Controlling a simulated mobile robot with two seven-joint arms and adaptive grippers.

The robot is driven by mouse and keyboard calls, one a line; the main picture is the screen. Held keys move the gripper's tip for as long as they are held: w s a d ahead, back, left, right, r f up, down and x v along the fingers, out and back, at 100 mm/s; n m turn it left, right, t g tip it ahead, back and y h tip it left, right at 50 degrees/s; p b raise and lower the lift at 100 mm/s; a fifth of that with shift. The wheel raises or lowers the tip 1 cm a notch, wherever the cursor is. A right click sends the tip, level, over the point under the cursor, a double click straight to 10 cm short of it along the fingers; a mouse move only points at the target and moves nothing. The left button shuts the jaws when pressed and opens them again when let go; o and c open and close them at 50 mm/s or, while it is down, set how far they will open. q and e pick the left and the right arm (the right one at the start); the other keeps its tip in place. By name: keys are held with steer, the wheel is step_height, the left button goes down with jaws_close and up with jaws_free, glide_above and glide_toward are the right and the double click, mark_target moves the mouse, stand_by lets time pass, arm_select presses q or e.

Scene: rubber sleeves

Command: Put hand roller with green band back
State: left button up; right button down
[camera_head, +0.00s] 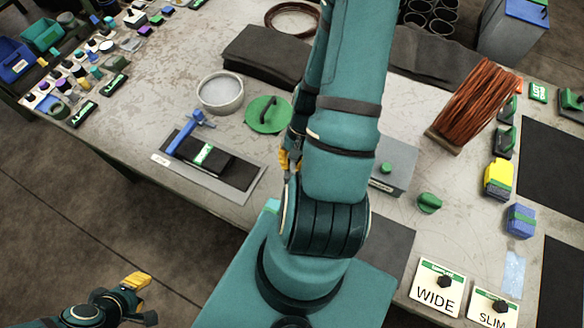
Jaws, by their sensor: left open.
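I cannot make out for sure which thing is the hand roller with the green band. A blue-handled tool (188,134) lies on a dark pad on a grey board (237,190), beside a black block with a green-and-white label (206,155). My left gripper (143,299) is open and empty at the lower left, beyond the table's front edge and above the floor. My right arm crosses the middle of the view. Yellow parts at my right gripper (288,160) show at the arm's left edge; the rest is hidden, so its state and any held thing are unclear.
A round dish (220,92) and a green disc with a handle (268,114) stand behind the board. A copper-coloured spool (474,108), yellow block (498,178) and blue block (520,220) are at right. WIDE (437,287) and SLIM (493,309) signs stand in front.

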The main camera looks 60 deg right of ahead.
steer(key=shift+f, duration=1.6)
steer(key=c, duration=1.1)
jaws_free()
steer(key=shift+c, duration=0.2)
steer(key=shift+d+r, duration=0.15)
steer(key=shift+r, duration=0.15)
steer(key=p+v, duration=0.1)
steer(key=v, duration=1)
steer(key=shift+r, duration=0.2)
steer(key=shift+d, duration=0.1)
